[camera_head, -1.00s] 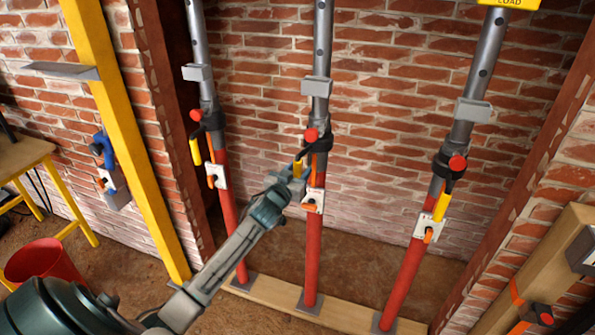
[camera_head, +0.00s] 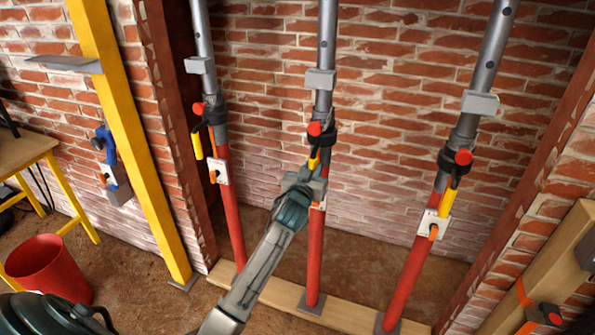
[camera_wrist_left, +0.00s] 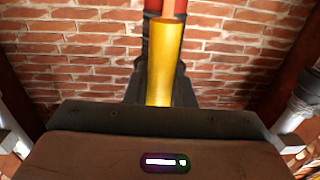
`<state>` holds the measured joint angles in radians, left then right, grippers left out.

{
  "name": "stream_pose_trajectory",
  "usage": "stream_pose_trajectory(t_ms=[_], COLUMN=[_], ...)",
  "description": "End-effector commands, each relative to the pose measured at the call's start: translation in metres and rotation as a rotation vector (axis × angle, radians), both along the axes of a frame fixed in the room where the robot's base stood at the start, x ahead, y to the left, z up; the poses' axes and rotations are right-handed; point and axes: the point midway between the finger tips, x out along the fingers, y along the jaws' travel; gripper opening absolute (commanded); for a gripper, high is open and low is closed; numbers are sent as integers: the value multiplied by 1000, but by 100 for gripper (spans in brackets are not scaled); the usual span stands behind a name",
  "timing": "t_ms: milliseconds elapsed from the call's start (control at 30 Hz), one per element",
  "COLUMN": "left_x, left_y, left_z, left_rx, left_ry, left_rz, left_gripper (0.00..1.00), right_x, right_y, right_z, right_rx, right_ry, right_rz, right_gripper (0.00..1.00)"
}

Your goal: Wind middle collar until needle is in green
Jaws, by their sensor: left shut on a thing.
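The middle prop has a red lower tube (camera_head: 314,262), a grey upper tube (camera_head: 325,40) and a dark collar (camera_head: 324,140) with a red knob (camera_head: 314,128). A yellow handle (camera_head: 314,160) hangs from this collar. My left gripper (camera_head: 306,176) is shut on the handle, in front of the prop. The handle fills the middle of the left wrist view (camera_wrist_left: 163,65), running down between the fingers. A white plate (camera_head: 320,202) on the prop is mostly hidden behind the gripper. I make out no needle or green zone. My right gripper is not in view.
Similar props stand left (camera_head: 232,220) and right (camera_head: 405,275), each with its own yellow handle. A yellow post (camera_head: 130,130), a red bucket (camera_head: 48,268) and a yellow-legged table (camera_head: 25,150) are at left. A timber (camera_head: 540,255) with clamps is at lower right. Brick wall stands behind.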

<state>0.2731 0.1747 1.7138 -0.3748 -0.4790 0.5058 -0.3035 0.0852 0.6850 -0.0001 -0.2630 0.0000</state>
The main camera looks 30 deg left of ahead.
Motion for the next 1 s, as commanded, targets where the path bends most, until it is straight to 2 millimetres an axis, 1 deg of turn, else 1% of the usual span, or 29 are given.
stream_pose_trajectory(t_ms=[33,100,367,400,467,700,800,867,1000], left_x=[1,1,2,2,2,2,-1,-6,-28], left_y=[-4,-6,-5,-5,-5,-5,-6,-7,-12], left_z=[-1,0,1,1,1,1,0,0,-2], left_rx=[-3,-2,-2,-2,-2,-1,-1,-1,-2], left_ry=[0,0,-1,-1,-1,-1,-1,-1,-1], left_rz=[-2,-2,-2,-2,-2,-1,-2,-2,-2], left_gripper=[0,0,0,30,42,42,42,42,42], right_x=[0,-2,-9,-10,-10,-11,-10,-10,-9], right_y=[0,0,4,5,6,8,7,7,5], right_z=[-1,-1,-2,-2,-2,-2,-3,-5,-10], right_rx=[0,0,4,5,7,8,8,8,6], right_ry=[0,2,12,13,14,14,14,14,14], right_rz=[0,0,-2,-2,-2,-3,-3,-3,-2], right_gripper=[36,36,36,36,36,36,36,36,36])
